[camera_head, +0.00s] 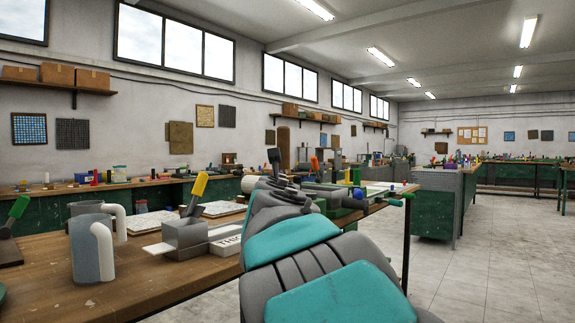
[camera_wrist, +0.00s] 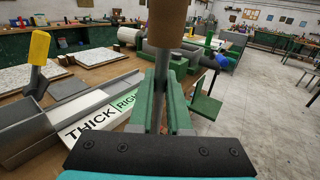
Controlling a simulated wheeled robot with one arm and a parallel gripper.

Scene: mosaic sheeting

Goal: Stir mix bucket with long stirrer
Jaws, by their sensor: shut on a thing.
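In the wrist view my gripper (camera_wrist: 162,105) has its green fingers closed on a grey rod with a brown cylindrical end (camera_wrist: 168,22), which I take to be the long stirrer. The rod rises upright between the fingers, and its lower end is hidden. My gripper stands over the bench's right edge, beside a white label block reading "THICK" and "RIGHT" (camera_wrist: 102,118). In the head view my arm hides the gripper. I cannot tell which vessel is the mix bucket.
A grey metal box (camera_head: 186,241) with a yellow-handled tool (camera_head: 200,184) stands on the wooden bench (camera_head: 140,290), and the label block (camera_head: 228,240) is beside it. Speckled sheets (camera_head: 152,221) lie behind. Clear tiled floor (camera_head: 490,260) is at right.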

